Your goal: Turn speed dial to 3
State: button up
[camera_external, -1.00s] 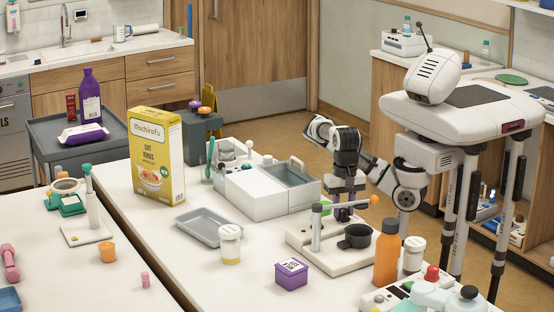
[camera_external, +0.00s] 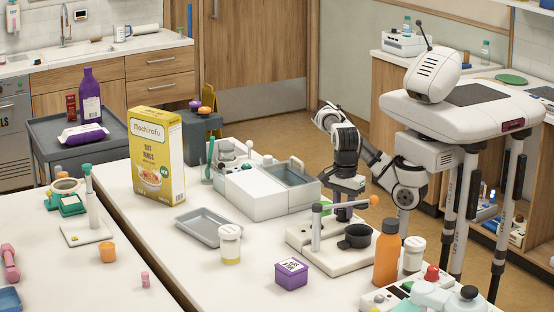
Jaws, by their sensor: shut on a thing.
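A white bench device (camera_external: 325,255) stands at the right of the table. It has an upright post (camera_external: 316,232), a horizontal bar with an orange end, and a small black pan (camera_external: 356,236). My gripper (camera_external: 344,214) points down at the back of this device, behind the bar. It is shut on a small part there, apparently the speed dial. The fingertips and the dial are mostly hidden by the bar and post. The dial's numbers and pointer cannot be read.
An orange bottle (camera_external: 386,257) and a white-capped jar (camera_external: 414,254) stand close at the right. A purple box (camera_external: 291,273) and a yellow-labelled jar (camera_external: 230,244) are in front. A white sink-like unit (camera_external: 270,195) is at the left.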

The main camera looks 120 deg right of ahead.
aim_at(344, 210)
jog(key=m, duration=0.6)
jog(key=shift+m+p, duration=0.3)
jog(key=shift+p, duration=0.05)
jog(key=m, duration=0.6)
jog(key=shift+m, duration=0.3)
jog(key=o, duration=1)
notch_tip(344, 210, up, 14)
jog(key=p, duration=0.2)
jog(key=shift+p, duration=0.3)
jog(key=shift+a+f, duration=0.1)
